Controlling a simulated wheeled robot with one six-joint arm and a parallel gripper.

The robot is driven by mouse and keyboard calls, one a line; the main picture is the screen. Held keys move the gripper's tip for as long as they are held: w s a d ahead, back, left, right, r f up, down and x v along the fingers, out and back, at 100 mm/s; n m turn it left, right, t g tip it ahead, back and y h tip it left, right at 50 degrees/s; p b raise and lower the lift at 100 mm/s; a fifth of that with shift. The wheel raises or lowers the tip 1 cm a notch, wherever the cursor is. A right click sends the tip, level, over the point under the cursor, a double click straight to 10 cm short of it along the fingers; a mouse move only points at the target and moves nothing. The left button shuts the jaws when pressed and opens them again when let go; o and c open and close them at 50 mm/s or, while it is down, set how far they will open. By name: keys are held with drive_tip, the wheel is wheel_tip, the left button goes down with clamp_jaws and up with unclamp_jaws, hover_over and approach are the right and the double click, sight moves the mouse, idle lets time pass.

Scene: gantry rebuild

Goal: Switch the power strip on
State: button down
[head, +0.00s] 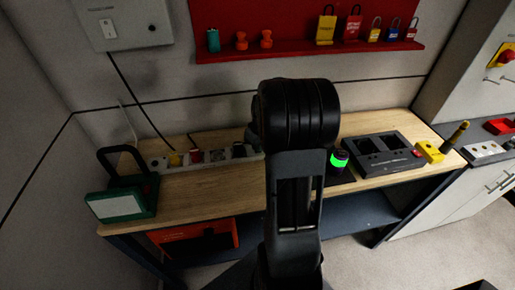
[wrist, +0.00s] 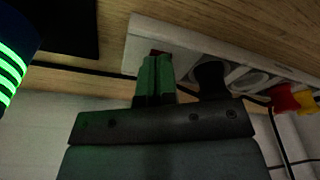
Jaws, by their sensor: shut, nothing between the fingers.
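The white power strip (head: 217,164) lies along the back of the wooden bench in the head view, with several plugs in it. My arm hides its right end there. In the wrist view the strip (wrist: 190,42) runs across the top and appears inverted. My gripper (wrist: 155,60) is shut and empty, its green-tinted fingertips at the strip's end. A small red part, apparently the switch (wrist: 158,52), shows just at the tips and is mostly hidden. I cannot tell whether the tips touch it or which way it is set. A black plug (wrist: 210,78) sits beside the fingers.
A red plug (wrist: 284,98) and yellow plug (wrist: 304,102) stand farther along the strip. A dark cylinder with a green band (head: 338,161) is right of my arm, near a black docking unit (head: 378,163). A green case (head: 120,200) stands at the bench's left.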

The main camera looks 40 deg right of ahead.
drive_tip(key=shift+r+p, duration=2.5)
drive_tip(key=shift+r, duration=1.1)
drive_tip(key=shift+f+m, duration=0.1)
drive_tip(key=shift+m, duration=0.2)
drive_tip(key=s+a+r+t, duration=0.1)
drive_tip(key=s+a+r, duration=0.4)
drive_tip(key=a, duration=0.5)
drive_tip(key=s+a+r+t, duration=0.1)
drive_tip(key=s+a+r, duration=0.3)
drive_tip(key=s+a, duration=0.3)
drive_tip(key=a, duration=0.3)
drive_tip(key=shift+s+r+t, duration=0.15)
drive_tip(key=shift+r+t, duration=0.2)
drive_tip(key=shift+t, duration=0.05)
